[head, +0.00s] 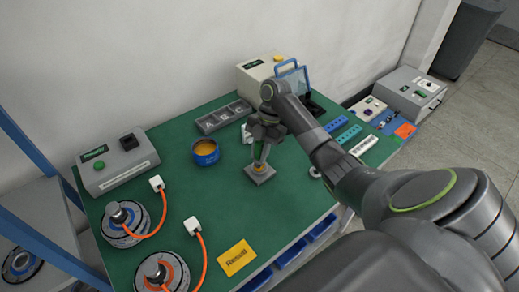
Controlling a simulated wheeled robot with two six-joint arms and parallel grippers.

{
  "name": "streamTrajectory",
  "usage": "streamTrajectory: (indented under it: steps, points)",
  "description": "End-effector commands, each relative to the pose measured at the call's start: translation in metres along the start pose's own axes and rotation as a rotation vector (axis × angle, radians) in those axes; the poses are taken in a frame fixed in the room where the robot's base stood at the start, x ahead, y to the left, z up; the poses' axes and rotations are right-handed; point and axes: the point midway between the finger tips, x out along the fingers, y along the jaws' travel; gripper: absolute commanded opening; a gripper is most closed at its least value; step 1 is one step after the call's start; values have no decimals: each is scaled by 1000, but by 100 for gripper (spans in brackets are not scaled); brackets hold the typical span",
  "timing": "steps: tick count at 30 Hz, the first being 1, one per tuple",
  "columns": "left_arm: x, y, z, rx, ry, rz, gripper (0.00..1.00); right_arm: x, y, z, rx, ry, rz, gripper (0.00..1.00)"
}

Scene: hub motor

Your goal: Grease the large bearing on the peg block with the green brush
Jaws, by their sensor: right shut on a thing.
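My right gripper (261,143) is shut on the green brush (261,151), which points down over the peg block (259,177). The peg block is a small grey square block on the green table. The brush's lower end is at the top of the block; I cannot tell whether it touches a bearing there. The large bearing is too small or hidden to make out. My left gripper is not in view.
A blue tub of yellow grease (206,152) stands left of the block. Hub motors with orange cables (125,220) stand at the left front, near a yellow card (237,258). A grey tray (222,115) and a beige machine (258,72) are behind. Green table shows between them.

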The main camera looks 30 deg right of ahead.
Motion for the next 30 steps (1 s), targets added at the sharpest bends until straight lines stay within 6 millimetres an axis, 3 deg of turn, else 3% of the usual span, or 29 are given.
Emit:
streamTrajectory:
  steps: [30]
  points:
    - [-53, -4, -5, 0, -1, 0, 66, -1, -1, -1, 342, 1, 140, 3]
